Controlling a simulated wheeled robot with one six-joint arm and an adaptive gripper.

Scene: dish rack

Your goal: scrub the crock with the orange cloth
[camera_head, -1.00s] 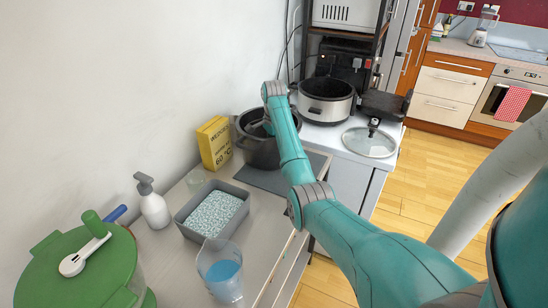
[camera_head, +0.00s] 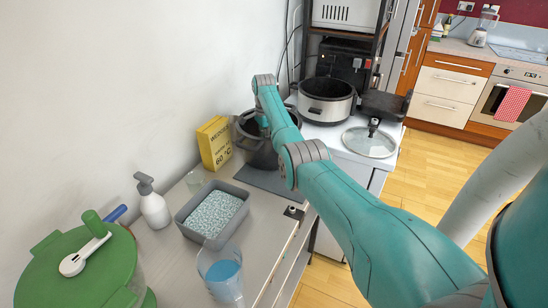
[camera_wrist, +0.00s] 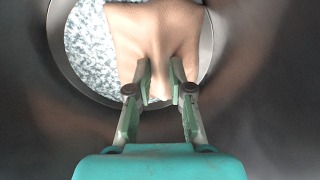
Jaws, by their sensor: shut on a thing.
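The crock (camera_head: 249,146), a dark grey pot with side handles, stands on the counter by the wall. My arm reaches down into it, and the gripper is hidden there in the head view. In the wrist view my gripper (camera_wrist: 162,70) is inside the crock, its dark wall (camera_wrist: 262,95) all around. The jaws are shut on the bunched tan-orange cloth (camera_wrist: 155,30), which spreads over part of the crock's floor. Blue-white speckles (camera_wrist: 90,50) show on the floor left of the cloth. I cannot tell how firmly the cloth touches the floor.
A yellow box (camera_head: 214,143) stands close left of the crock. A grey tub of speckled granules (camera_head: 181,219), a soap bottle (camera_head: 152,204), a blue-filled jug (camera_head: 222,272) and a green lidded bin (camera_head: 75,262) stand nearer. The slow cooker base (camera_head: 326,110) and glass lid (camera_head: 369,142) are behind right.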

